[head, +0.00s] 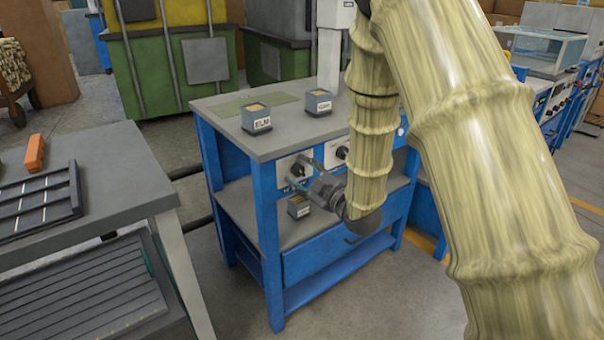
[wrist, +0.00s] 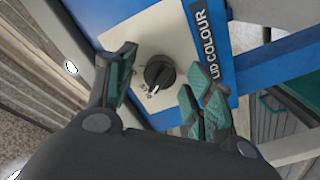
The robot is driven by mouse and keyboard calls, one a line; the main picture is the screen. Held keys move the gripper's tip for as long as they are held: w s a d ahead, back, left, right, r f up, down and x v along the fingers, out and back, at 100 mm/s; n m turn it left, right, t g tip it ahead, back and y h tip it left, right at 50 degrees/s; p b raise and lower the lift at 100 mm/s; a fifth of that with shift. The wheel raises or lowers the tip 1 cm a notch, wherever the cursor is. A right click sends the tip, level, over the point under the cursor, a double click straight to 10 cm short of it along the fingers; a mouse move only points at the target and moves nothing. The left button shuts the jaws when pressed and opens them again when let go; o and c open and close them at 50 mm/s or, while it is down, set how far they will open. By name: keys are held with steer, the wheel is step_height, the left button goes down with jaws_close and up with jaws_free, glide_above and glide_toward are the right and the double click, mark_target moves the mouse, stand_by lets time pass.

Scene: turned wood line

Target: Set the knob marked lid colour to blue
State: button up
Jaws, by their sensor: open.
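The lid colour knob (wrist: 158,74) is black and round with a white pointer line, on a cream plate (wrist: 160,38). In the wrist view its pointer aims toward the lower edge, near small print I cannot read surely. The dark label LID COLOUR (wrist: 212,45) runs beside the plate. My gripper (wrist: 163,64) is open, its green-padded fingers on either side of the knob, with gaps visible; neither is seen touching it. In the head view my gripper (head: 308,174) is at the front panel of the blue bench (head: 268,205), by a dark knob (head: 297,170).
A second knob (head: 342,152) is to the right, partly behind my arm. Boxes labelled ELM (head: 256,119) and another (head: 318,102) stand on the bench top; a small box (head: 299,207) is on the shelf below. A grey table (head: 110,165) stands at left.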

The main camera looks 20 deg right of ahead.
steer(key=v, duration=1.1)
steer(key=shift+s, duration=0.35)
steer(key=shift+d, duration=0.1)
steer(key=s+f+m+g+h, duration=0.2)
steer(key=s+f+m+g, duration=0.15)
steer(key=f, duration=0.65)
steer(key=s+f+m+g+h, duration=0.15)
steer(key=s+f, duration=0.25)
steer(key=f, duration=0.6)
steer(key=s+f+m+g+h, duration=0.1)
steer(key=s+f+m+g, duration=0.25)
steer(key=f, duration=0.65)
steer(key=s+a+f+m+g+h, duration=0.1)
steer(key=s+f+m+g, duration=0.15)
steer(key=s+f, duration=0.45)
steer(key=s+a+f+m+g, duration=0.1)
steer(key=s+a+f+g, duration=0.15)
steer(key=s, duration=0.85)
steer(key=s+a+f+m+g+h, duration=0.15)
steer(key=s+f+g, duration=0.3)
steer(key=s, duration=0.45)
step_height(320, 180, up, 23)
steer(key=d+t+p, duration=0.1)
steer(key=p, duration=2.3)
steer(key=shift+w+m+y, duration=0.25)
steer(key=shift+m+y, duration=0.15)
steer(key=shift+m, duration=0.05)
